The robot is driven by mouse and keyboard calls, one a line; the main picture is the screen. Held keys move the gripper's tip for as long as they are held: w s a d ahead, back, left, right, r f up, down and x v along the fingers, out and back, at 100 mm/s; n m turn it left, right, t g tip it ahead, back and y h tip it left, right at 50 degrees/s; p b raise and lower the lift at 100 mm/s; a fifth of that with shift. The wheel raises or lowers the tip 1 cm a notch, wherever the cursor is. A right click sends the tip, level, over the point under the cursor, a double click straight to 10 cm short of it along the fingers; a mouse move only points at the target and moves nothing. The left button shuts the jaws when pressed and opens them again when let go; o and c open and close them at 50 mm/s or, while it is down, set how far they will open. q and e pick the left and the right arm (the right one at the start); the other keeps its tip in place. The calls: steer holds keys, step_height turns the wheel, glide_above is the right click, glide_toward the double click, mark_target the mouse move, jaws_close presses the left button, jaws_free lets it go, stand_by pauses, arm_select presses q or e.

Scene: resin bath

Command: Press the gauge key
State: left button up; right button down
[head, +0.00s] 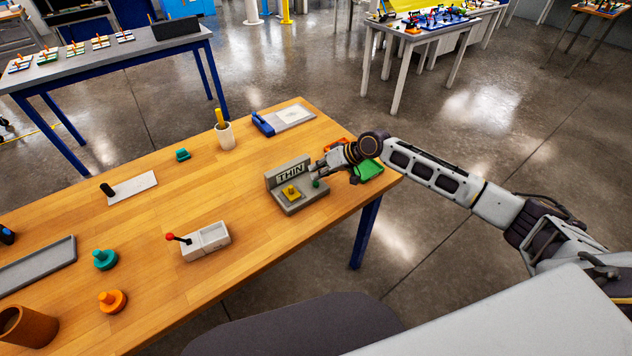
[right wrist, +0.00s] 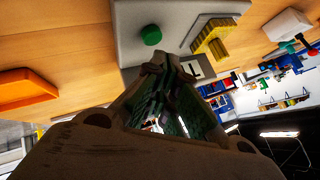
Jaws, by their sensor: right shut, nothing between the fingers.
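The gauge (head: 297,203) is a grey block with an upright back panel that reads "THIN" (head: 290,173). It stands near the right end of the wooden table. A stepped yellow piece (head: 291,193) sits on its base, and the round green key (head: 316,183) is to the right of that piece. My right gripper (head: 314,170) is shut and empty, close by the key at the panel's right end. In the right wrist view, the green key (right wrist: 151,35) shows uncovered beyond the fingertips (right wrist: 165,66), with the yellow piece (right wrist: 212,38) to its right. My left gripper is out of view.
A green tray (head: 369,171) and an orange tray (head: 334,145) lie around my right wrist. A cup (head: 225,135) and a blue-and-grey board (head: 285,118) are behind. Bare wood surrounds the gauge's left side.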

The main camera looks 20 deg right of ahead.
steer(key=shift+r, duration=0.15)
steer(key=shift+r+p, duration=2.4)
steer(key=shift+f, duration=0.1)
